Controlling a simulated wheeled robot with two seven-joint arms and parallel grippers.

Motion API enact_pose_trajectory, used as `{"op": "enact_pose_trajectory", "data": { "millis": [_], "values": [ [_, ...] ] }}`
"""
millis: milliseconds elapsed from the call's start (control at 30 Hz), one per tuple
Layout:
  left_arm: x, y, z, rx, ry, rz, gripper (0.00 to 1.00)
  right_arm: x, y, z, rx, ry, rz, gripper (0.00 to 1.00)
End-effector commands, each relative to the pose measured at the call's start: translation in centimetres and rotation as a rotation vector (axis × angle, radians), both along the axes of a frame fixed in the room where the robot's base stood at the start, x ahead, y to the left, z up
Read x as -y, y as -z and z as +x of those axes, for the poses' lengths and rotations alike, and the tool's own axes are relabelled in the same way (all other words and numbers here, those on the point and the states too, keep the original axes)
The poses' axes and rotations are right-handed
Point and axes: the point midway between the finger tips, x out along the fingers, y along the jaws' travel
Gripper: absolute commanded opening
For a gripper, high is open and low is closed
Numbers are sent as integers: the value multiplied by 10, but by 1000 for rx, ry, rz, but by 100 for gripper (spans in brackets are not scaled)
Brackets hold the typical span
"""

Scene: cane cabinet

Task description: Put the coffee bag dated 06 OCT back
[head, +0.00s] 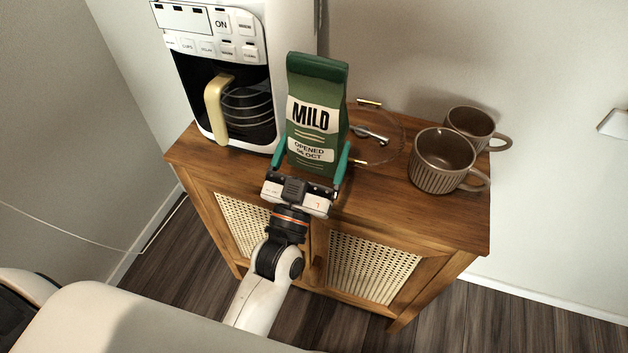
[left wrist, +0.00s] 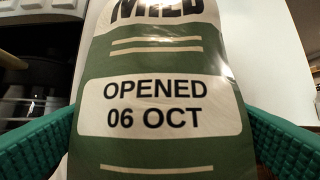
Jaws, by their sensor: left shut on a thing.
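The green coffee bag (head: 317,85) has a white label reading MILD and OPENED 06 OCT. It is upright at the front middle of the cabinet top, just right of the coffee machine. My left gripper (head: 311,165) is shut on the lower part of the bag, one teal finger on each side. In the left wrist view the bag's label (left wrist: 158,105) fills the middle, between the two teal fingers. The bag's bottom is hidden behind the gripper, so I cannot tell whether it touches the wood. My right gripper is not in view.
A white coffee machine (head: 287,20) with a glass carafe (head: 248,108) stands left. Two brown mugs (head: 440,155) (head: 470,122) stand right. The cabinet top's front right (head: 430,220) is clear.

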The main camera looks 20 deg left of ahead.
Motion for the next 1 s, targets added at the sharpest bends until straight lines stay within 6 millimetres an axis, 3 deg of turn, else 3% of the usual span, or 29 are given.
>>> {"op": "enact_pose_trajectory", "data": {
  "millis": [433, 900, 933, 1000],
  "values": [
    [-1, 57, 0, 2, 0, -1, 53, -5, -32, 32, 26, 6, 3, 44],
    [-1, 64, -1, 4, 0, -1, 53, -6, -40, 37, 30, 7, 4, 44],
    [-1, 64, -1, 1, 0, -1, 93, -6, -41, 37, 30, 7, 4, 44],
    [-1, 64, -1, 1, 0, -1, 100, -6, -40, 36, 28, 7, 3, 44]
  ]
}}
